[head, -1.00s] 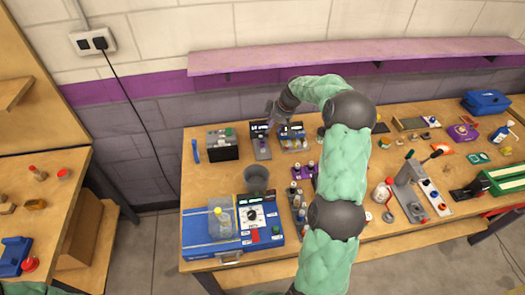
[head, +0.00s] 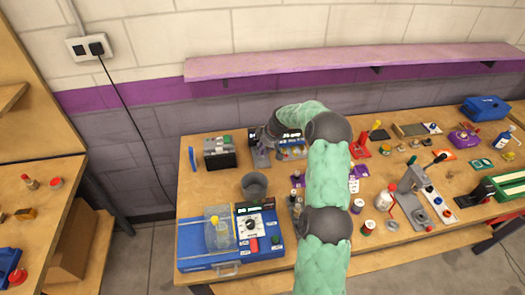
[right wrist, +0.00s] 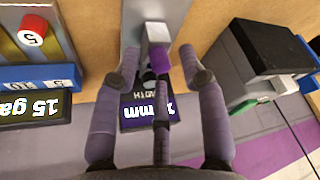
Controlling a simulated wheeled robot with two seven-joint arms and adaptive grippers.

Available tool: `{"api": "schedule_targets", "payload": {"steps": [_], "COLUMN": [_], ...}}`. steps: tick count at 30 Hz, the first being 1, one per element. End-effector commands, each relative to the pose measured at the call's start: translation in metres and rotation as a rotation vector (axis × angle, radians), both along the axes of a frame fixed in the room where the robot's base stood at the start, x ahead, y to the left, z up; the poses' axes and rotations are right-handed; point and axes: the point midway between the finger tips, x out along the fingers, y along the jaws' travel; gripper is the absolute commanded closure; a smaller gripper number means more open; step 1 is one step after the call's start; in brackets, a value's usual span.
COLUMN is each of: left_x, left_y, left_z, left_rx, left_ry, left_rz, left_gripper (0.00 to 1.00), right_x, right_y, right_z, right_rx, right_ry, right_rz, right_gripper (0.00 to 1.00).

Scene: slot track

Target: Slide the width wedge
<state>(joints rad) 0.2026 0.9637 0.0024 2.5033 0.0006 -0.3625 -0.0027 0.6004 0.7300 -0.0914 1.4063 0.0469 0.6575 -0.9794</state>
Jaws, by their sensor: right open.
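The width track is a grey slotted strip (right wrist: 145,12) with a dark display reading "WIDTH" and "mm" (right wrist: 140,112), partly hidden by my fingers. On it sits a small grey block with a purple part (right wrist: 160,61), which looks like the width wedge. My left gripper is out of view.
A display reading "15 ga" (right wrist: 33,108), with a blue slotted piece and a red knob marked 5 (right wrist: 33,30), stands close on one side. A black and grey box (head: 219,152) stands on the other. A grey cup (head: 254,185) is nearer the front.

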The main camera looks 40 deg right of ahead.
Motion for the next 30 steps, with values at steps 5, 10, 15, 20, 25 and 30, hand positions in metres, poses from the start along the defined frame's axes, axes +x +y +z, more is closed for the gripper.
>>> {"api": "schedule_targets", "payload": {"steps": [5, 10, 15, 20, 25, 30], "left_x": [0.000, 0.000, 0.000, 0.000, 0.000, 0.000], "left_y": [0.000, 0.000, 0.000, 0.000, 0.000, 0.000], "left_z": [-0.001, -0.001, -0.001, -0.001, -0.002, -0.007], "left_rx": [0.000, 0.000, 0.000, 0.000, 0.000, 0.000], "left_ry": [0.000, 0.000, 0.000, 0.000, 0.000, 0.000], "left_rz": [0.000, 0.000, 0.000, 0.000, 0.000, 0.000], "left_gripper": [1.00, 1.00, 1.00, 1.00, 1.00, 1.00], "right_x": [0.003, 0.004, 0.004, 0.004, 0.001, -0.010], "right_y": [0.001, 0.001, 0.001, 0.001, 0.003, 0.009], "right_z": [-0.008, -0.008, -0.008, -0.008, -0.008, -0.009], "right_rx": [0.000, 0.000, 0.000, 0.000, 0.001, 0.002], "right_ry": [0.000, 0.000, 0.000, 0.000, 0.000, 0.001], "right_rz": [0.000, 0.000, 0.000, 0.000, 0.000, 0.001], "right_gripper": [0.58, 0.58, 0.80, 1.00, 1.00, 1.00]}}
